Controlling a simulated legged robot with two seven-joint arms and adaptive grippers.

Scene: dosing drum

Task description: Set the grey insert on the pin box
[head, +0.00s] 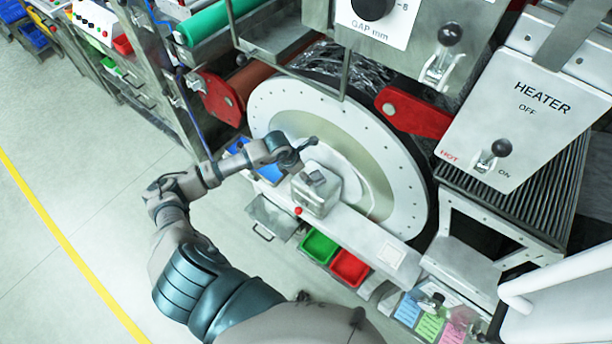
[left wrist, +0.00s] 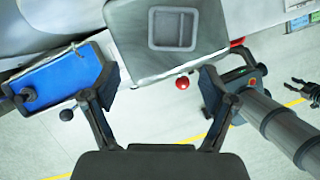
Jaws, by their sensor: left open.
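The pin box (head: 316,196) is a pale grey block on the white ledge in front of the big round drum, with a darker grey piece (head: 313,178) on top. In the left wrist view the box (left wrist: 125,50) fills the top middle, and a square frame (left wrist: 174,29) shows on its top; I cannot tell if this is the grey insert or a recess. My left gripper (head: 304,154) is open and empty, close beside the box. Its spread fingers (left wrist: 160,86) reach toward the box's near edge. A small dark pronged shape at the wrist view's right edge may be my right gripper.
A blue tray (left wrist: 62,82) with a dark grey object (left wrist: 28,94) at its left end lies left of the box. A red knob (head: 298,211) sits at the box's front. Green (head: 319,246) and red (head: 350,268) bins hang below the ledge. Open floor lies left.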

